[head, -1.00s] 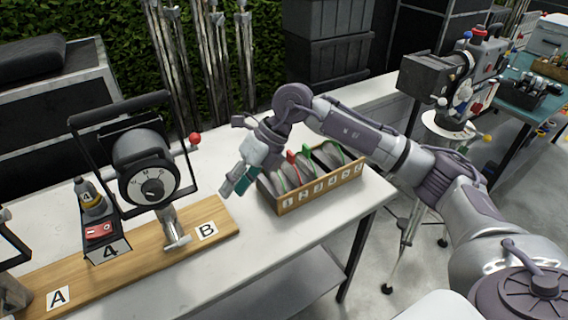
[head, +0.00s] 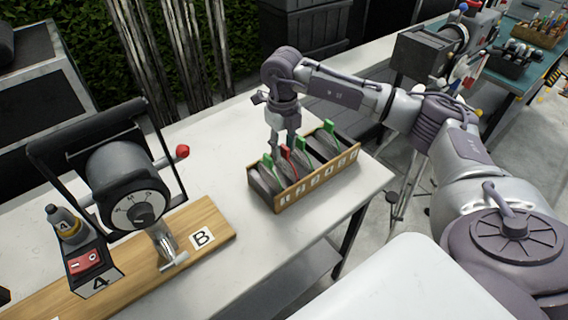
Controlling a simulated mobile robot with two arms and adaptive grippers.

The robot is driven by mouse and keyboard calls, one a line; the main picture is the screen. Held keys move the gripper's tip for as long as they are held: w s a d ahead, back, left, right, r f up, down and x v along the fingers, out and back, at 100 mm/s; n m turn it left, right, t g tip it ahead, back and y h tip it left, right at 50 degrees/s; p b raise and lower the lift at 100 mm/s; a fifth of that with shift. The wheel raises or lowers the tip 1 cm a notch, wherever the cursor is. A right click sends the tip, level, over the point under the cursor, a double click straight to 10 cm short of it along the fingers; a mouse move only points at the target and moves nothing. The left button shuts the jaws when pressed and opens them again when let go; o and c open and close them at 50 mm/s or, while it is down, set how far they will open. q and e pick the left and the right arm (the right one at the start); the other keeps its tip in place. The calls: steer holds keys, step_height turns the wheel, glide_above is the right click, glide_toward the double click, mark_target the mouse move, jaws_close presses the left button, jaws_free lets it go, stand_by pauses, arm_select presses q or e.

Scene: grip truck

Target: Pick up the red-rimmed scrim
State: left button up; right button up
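The red-rimmed scrim (head: 292,164) stands in a slot of the wooden box (head: 283,201), among several green-rimmed ones. Its red tab sticks up, and the box hides its lower part. My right gripper (head: 284,149) points down over the box, its two fingers apart, with the red tab close at the fingertips. I cannot tell whether a finger touches it. My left gripper is not in view.
A green-tabbed scrim (head: 268,160) stands to the left of the red one, another (head: 304,146) to the right. A round lamp in a black frame (head: 126,190) stands on a wooden board (head: 205,218) at left. The white table (head: 215,150) is clear between.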

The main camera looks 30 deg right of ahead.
mark_target(284, 160)
steer(key=shift+s+f+p, duration=0.3)
steer(key=shift+f+p, duration=0.4)
steer(key=shift+f, duration=0.15)
step_height(284, 160, down, 3)
steer(key=shift+d+r+p, duration=0.1)
steer(key=shift+r+p, duration=0.1)
steer(key=shift+p, duration=0.15)
steer(key=shift+f, duration=0.3)
steer(key=shift+w+f, duration=0.1)
steer(key=c, duration=0.6)
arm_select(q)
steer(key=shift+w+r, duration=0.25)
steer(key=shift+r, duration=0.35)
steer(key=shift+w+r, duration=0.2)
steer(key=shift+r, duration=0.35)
arm_select(e)
jaws_close()
